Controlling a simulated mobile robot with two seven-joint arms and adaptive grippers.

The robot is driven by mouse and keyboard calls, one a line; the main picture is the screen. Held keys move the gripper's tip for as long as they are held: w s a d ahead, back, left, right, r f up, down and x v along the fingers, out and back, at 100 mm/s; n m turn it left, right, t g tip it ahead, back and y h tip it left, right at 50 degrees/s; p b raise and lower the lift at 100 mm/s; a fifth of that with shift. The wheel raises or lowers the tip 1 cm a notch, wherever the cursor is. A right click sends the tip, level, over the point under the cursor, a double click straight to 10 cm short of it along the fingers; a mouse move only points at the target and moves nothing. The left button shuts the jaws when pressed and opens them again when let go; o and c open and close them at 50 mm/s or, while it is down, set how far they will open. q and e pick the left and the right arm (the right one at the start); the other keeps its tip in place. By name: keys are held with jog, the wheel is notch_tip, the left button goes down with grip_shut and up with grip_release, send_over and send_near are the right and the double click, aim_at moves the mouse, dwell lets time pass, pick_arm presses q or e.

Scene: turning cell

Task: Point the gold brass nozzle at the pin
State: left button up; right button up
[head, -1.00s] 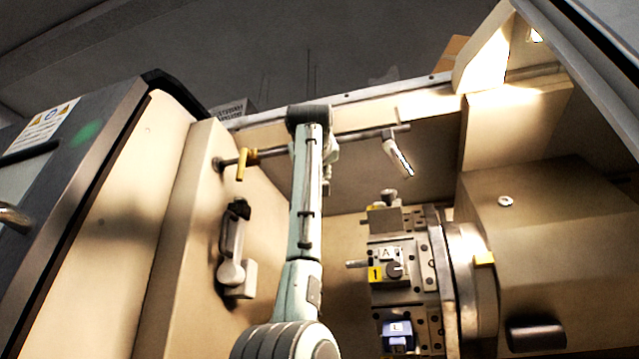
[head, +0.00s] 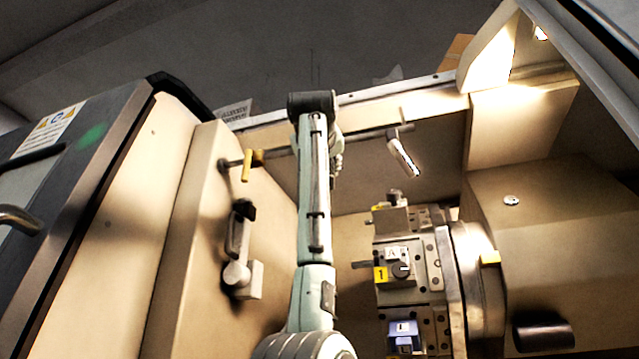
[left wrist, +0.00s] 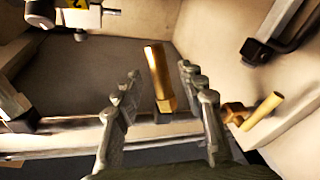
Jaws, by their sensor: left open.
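The gold brass nozzle (left wrist: 158,72) shows in the left wrist view, standing up from a hex base. My left gripper (left wrist: 158,82) is open, one finger on each side of the nozzle with gaps between. In the head view my left arm hides the nozzle and the gripper's fingers. A short grey pin (head: 361,265) sticks out leftward from the turret block marked 1. What looks like the same pin (left wrist: 111,11) shows at the top left of the left wrist view. My right gripper is not in view.
A pipe (head: 357,137) runs along the back wall, with a yellow valve handle (head: 247,165) at its left, also in the left wrist view (left wrist: 263,110). A pale nozzle (head: 403,157) hangs at its right end. The turret (head: 432,270) stands right of my arm.

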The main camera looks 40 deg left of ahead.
pick_arm(q)
jog(key=v, duration=0.9)
jog(key=shift+w, duration=0.1)
